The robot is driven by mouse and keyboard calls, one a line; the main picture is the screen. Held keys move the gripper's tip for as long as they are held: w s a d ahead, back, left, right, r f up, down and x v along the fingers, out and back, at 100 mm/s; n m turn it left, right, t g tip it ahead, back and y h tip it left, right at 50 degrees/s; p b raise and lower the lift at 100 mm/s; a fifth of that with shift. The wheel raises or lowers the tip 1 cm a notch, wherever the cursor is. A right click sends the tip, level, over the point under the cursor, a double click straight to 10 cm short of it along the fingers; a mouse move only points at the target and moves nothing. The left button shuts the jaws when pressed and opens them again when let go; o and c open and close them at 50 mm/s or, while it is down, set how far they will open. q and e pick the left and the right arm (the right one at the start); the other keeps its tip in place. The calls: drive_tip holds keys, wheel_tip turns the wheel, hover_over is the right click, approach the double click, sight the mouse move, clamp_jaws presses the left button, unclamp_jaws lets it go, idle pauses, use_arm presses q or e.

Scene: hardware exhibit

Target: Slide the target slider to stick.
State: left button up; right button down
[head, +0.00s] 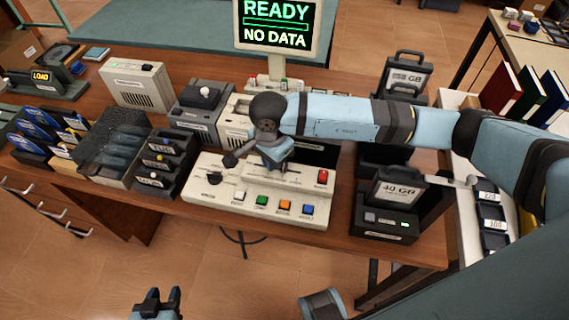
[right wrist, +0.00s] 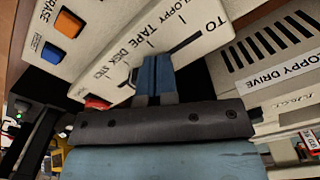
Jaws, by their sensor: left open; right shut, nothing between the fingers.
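The white control console (head: 255,205) stands at the middle of the table, with a row of coloured buttons and a red button (head: 323,176). In the right wrist view its face (right wrist: 185,20) shows a dark slot marked TO and the labels FLOPPY, TAPE, DISK and STICK. My right gripper (head: 276,168) is low over the console's back part. Its blue fingers (right wrist: 155,62) are together near the TAPE and DISK lettering. The target slider's knob cannot be made out; the fingers may hide it. My left gripper (head: 158,300) is open and empty, in front of the table.
A monitor (head: 277,52) reads READY, NO DATA. A dark dock with a 40 GB cartridge (head: 393,192) stands right of the console, and dark slotted racks (head: 162,165) stand left. A floppy drive (right wrist: 275,65) lies close beside the right gripper.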

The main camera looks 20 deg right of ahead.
sight(286, 165)
use_arm(q)
drive_tip(key=shift+s+f, duration=0.25)
drive_tip(key=shift+f, duration=0.4)
use_arm(e)
drive_tip(key=shift+s+d+f, duration=0.1)
drive_tip(key=shift+s+d, duration=0.4)
drive_tip(key=shift+d, duration=0.25)
drive_tip(key=shift+s+d+f, duration=0.1)
drive_tip(key=shift+s+d, duration=0.35)
drive_tip(key=shift+d, duration=0.25)
use_arm(q)
drive_tip(key=shift+f+b, duration=0.4)
use_arm(e)
drive_tip(key=shift+w+a, duration=0.15)
drive_tip(key=shift+a, duration=0.1)
use_arm(q)
drive_tip(key=shift+r, duration=0.1)
use_arm(e)
drive_tip(key=shift+r, duration=0.2)
drive_tip(key=shift+r+p, duration=1.4)
drive_tip(key=shift+r, duration=2)
use_arm(q)
wheel_tip(286, 165, up, 3)
drive_tip(key=shift+w+r, duration=0.1)
